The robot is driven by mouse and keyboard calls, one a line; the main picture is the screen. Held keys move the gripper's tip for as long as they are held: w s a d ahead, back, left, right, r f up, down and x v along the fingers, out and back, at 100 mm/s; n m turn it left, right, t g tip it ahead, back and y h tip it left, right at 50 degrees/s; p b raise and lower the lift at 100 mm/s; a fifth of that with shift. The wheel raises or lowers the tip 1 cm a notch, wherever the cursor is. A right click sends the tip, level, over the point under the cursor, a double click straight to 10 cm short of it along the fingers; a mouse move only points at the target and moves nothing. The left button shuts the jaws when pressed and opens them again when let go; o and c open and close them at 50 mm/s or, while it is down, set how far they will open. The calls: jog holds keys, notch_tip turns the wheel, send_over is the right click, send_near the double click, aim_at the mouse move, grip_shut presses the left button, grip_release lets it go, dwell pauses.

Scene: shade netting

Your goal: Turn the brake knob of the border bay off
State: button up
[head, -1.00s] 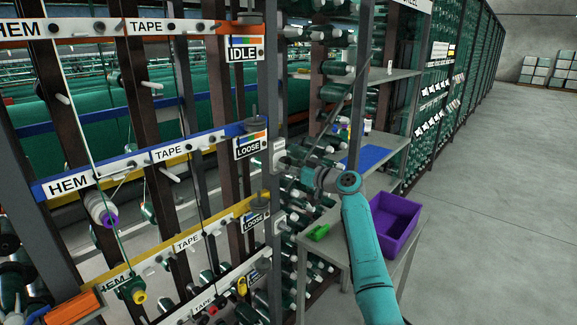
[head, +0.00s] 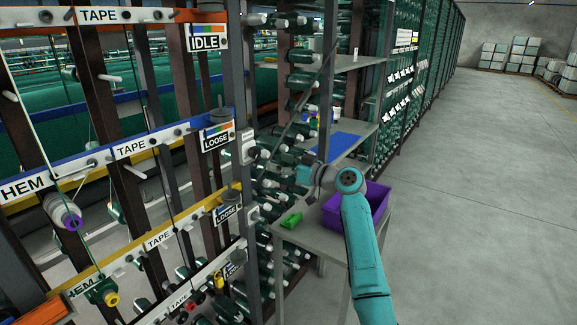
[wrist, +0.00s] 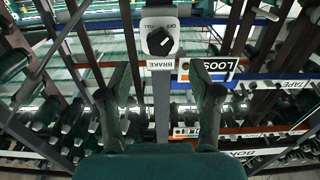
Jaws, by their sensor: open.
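In the wrist view a dark rotary knob (wrist: 160,41) sits on a white plate with small lettering above it and a BRAKE label (wrist: 160,64) below. The knob's bar lies at a slant; which word it points to is too small to tell. My gripper (wrist: 162,84) is open and empty, its two dark fingers apart below the knob in the picture and not touching it. In the head view a white brake plate (head: 247,147) is on the grey post, with a second plate (head: 252,214) lower down.
LOOSE (head: 217,136) and IDLE (head: 205,41) signs hang left of the post. Spool racks line the back. The floor at right is clear.

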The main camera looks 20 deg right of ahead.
jog(key=shift+v, duration=1.6)
